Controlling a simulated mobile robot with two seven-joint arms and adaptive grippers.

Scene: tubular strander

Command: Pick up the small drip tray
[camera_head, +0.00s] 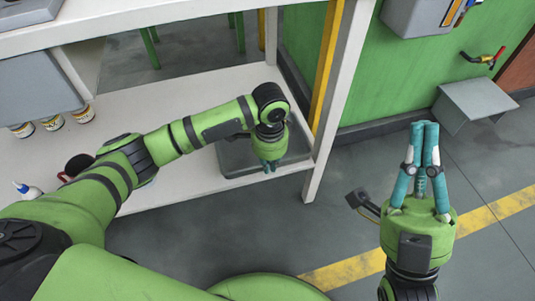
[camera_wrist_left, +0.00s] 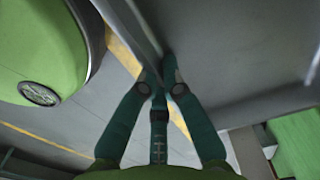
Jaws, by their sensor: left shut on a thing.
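The small drip tray (camera_head: 235,156) is a shallow dark grey tray at the right end of the white lower shelf, close to the shelf's post. My left gripper (camera_head: 270,166) points down at the tray's near side and is shut on its rim. In the left wrist view the fingertips (camera_wrist_left: 166,78) meet at the thin tray wall, and the grey tray (camera_wrist_left: 235,45) fills the upper right. I cannot tell whether the tray is touching the shelf. My right gripper (camera_head: 425,126) points up at the right, empty, its fingertips together.
A white post (camera_head: 340,90) stands right beside the tray. Open floor lies in front.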

